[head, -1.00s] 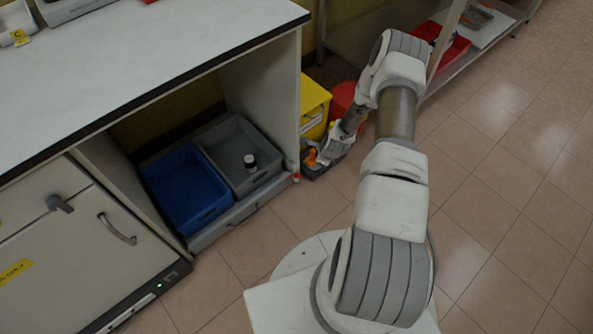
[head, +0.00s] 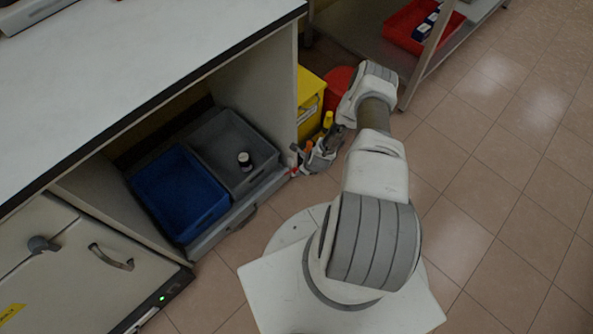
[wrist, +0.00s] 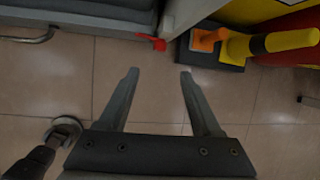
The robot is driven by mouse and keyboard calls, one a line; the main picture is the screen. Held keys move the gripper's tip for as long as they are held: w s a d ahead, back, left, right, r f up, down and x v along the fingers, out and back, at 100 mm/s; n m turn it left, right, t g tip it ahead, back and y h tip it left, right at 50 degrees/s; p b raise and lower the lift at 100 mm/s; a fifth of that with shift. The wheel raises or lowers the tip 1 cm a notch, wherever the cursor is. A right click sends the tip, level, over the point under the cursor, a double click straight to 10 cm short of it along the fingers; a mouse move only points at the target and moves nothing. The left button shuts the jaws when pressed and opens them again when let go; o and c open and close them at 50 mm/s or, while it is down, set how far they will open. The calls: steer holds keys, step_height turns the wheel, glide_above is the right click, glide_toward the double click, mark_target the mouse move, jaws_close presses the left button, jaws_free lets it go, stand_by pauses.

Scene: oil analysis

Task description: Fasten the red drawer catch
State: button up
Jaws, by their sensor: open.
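The red drawer catch (head: 293,172) is a small red piece at the right end of the low grey drawer front (head: 240,213), near the foot of the bench's side panel. In the wrist view the catch (wrist: 157,43) lies just beyond my fingertips, roughly centred between them. My gripper (wrist: 159,74) is open and empty, with floor showing between its fingers, and does not appear to touch the catch. Whether the catch is turned or latched is too small to tell.
A blue bin (head: 180,192) and a grey bin (head: 232,150) with a small dark jar (head: 245,161) sit above the drawer front. A yellow bin (head: 311,100) stands right of the panel. Orange (wrist: 207,39) and yellow (wrist: 272,43) items stand close right of the catch. Open floor lies right.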

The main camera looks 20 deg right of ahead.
steer(key=b+x, duration=0.6)
steer(key=x, duration=0.8)
steer(key=shift+w+f+b, duration=0.15)
steer(key=shift+f+b, duration=0.15)
steer(key=shift+b, duration=0.1)
jaws_close()
